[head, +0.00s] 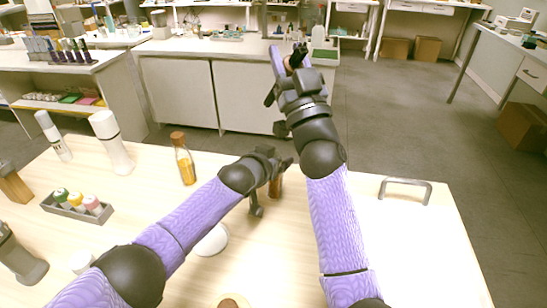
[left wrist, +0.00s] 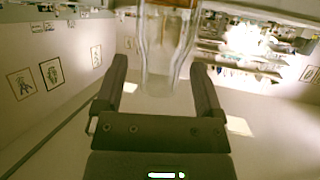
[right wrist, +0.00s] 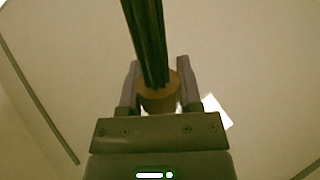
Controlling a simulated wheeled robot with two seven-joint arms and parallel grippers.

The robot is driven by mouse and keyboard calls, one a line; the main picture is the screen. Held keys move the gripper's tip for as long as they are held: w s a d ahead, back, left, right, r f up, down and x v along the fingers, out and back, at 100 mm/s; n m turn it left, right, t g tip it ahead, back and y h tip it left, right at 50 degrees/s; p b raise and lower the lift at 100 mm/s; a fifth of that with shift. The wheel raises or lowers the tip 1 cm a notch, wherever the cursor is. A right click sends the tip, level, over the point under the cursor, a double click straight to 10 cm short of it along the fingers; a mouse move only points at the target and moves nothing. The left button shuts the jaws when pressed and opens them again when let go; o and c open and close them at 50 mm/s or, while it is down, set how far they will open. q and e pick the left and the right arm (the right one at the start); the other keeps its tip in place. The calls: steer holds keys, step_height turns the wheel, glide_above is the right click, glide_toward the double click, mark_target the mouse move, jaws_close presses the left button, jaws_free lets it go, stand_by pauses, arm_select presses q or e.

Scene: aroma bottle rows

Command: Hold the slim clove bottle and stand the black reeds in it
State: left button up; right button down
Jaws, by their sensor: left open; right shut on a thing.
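My left gripper (head: 278,161) is open near the middle of the table. A clear glass bottle (left wrist: 166,55) with amber at its upper part stands between its spread fingers in the left wrist view; its amber part (head: 275,187) shows behind the gripper in the head view. I cannot read a label. My right gripper (head: 292,62) is raised beyond the table's far edge. In the right wrist view it is shut on the black reeds (right wrist: 148,40), which have a round tan collar (right wrist: 160,97) between the fingers.
A bottle of orange liquid with a brown cap (head: 185,165) stands left of my left gripper. White bottles (head: 112,145), a grey tray (head: 72,211) of small bottles and a white round object (head: 213,240) are also there. A grey handle (head: 405,184) is at the right, with clear table around it.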

arm_select(q)
steer(key=shift+c, duration=0.3)
jaws_close()
stand_by(0.4)
arm_select(e)
steer(key=w+a+r+n+g+y, duration=0.1)
steer(key=a+r+n+g+y, duration=0.1)
steer(key=a+n+g+y, duration=0.45)
steer(key=w+d+f+m+g+h, duration=0.1)
steer(key=w+f+h, duration=0.1)
steer(key=w+d+f+m+g+h, duration=0.1)
steer(key=w+f+h, duration=0.1)
steer(key=w+d+f+m+g+h, duration=0.1)
steer(key=w+f+h, duration=0.1)
steer(key=shift+d+f+m, duration=0.25)
steer(key=shift+f+m, duration=0.1)
steer(key=shift+f, duration=0.05)
